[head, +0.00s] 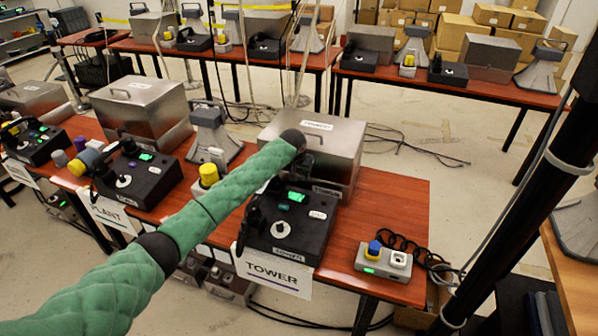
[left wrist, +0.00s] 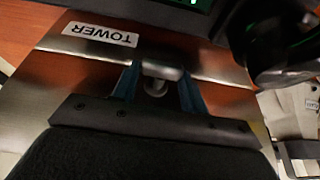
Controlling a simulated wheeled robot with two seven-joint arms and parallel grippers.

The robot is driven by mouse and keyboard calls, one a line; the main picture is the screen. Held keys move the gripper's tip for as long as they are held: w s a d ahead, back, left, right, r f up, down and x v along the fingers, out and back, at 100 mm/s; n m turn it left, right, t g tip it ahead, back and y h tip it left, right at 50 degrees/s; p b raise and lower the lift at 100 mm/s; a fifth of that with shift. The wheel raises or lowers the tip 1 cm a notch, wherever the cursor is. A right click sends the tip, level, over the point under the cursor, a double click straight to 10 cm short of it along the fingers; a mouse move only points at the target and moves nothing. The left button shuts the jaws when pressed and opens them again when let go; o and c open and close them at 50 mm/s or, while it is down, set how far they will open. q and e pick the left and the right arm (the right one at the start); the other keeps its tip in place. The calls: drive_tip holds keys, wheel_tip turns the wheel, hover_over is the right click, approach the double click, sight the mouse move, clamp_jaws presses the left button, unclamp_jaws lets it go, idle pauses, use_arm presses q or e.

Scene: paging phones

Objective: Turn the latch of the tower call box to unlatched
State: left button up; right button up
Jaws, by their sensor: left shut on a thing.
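The tower call box (head: 335,145) is a brushed metal box with a lid, on the red-brown table behind a black phone unit. In the left wrist view its metal front (left wrist: 60,75) shows a TOWER label upside down. My left gripper (left wrist: 159,88) is at that front, with its two blue fingers shut on the small metal latch (left wrist: 162,72), one on each side. In the head view my green left arm and dark wrist hide the latch and fingertips. I cannot tell the latch's exact turn. My right gripper is not in view.
The black phone unit (head: 285,230) with a green display stands in front of the box, above a TOWER sign (head: 272,270). A grey button box (head: 384,260) with a blue knob and coiled cable sits to the right. The PLANT station's metal box (head: 140,108) is to the left.

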use_arm(q)
drive_tip(key=o, duration=1)
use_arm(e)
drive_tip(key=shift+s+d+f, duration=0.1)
use_arm(q)
drive_tip(key=shift+s+r, duration=0.1)
drive_tip(key=shift+r, duration=0.1)
drive_tip(key=shift+b+v, duration=1.4)
drive_tip(key=shift+v, duration=2.25)
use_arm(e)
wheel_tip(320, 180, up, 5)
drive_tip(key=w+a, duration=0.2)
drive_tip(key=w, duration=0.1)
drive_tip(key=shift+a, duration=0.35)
